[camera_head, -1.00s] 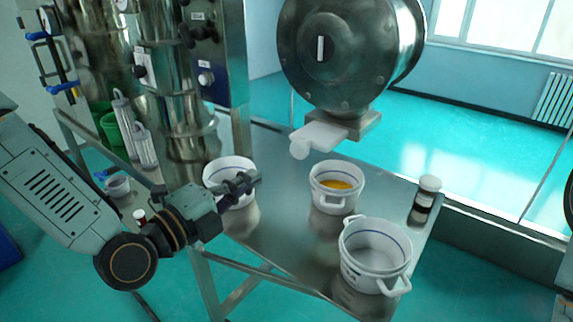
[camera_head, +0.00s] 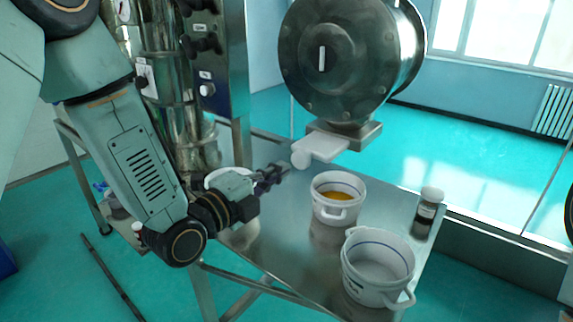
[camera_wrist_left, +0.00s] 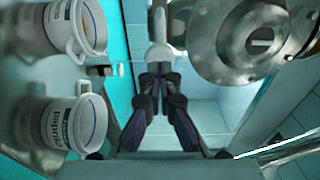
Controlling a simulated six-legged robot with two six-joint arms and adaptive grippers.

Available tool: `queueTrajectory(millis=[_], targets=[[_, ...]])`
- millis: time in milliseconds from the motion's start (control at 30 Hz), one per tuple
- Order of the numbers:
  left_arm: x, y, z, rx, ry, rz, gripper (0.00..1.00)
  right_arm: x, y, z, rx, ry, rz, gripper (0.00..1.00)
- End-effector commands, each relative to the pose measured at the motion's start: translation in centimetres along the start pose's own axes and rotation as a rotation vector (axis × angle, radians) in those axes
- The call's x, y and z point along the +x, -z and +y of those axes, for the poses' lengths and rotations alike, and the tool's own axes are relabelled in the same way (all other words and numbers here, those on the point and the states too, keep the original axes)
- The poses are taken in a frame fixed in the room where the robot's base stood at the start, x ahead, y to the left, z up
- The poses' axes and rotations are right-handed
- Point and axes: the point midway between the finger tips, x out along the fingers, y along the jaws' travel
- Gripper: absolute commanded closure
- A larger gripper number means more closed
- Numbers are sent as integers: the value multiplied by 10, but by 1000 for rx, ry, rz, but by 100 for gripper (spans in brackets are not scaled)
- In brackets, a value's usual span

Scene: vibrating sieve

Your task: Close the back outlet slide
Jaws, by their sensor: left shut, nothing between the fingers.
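The outlet slide is a white plate (camera_head: 322,149) with a rounded knob (camera_head: 300,159) at its outer end. It sticks out to the left from the metal outlet under the big steel drum (camera_head: 340,60). My left gripper (camera_head: 283,170) is shut and empty, just left of and slightly below the knob in the head view. In the left wrist view the shut fingertips (camera_wrist_left: 160,68) point at the white knob (camera_wrist_left: 160,54); whether they touch it I cannot tell. My right gripper is not in view.
On the steel table (camera_head: 285,235) stand a white pot with orange contents (camera_head: 337,210), an empty white pot (camera_head: 365,280) and a dark bottle with a white cap (camera_head: 426,212). Another white pot (camera_head: 215,180) is partly hidden behind my left arm. A metal column with a control panel (camera_head: 205,60) stands at left.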

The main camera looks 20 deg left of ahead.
Motion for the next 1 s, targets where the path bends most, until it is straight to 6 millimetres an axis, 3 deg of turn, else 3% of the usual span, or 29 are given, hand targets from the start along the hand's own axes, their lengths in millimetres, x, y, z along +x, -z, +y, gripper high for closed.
queueTrajectory(millis=[300,767,1000], targets=[[27,0,-2,1,1,1,100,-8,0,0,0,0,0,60],[32,0,0,1,1,1,100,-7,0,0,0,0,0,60],[74,-1,1,6,5,4,100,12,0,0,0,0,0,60]])
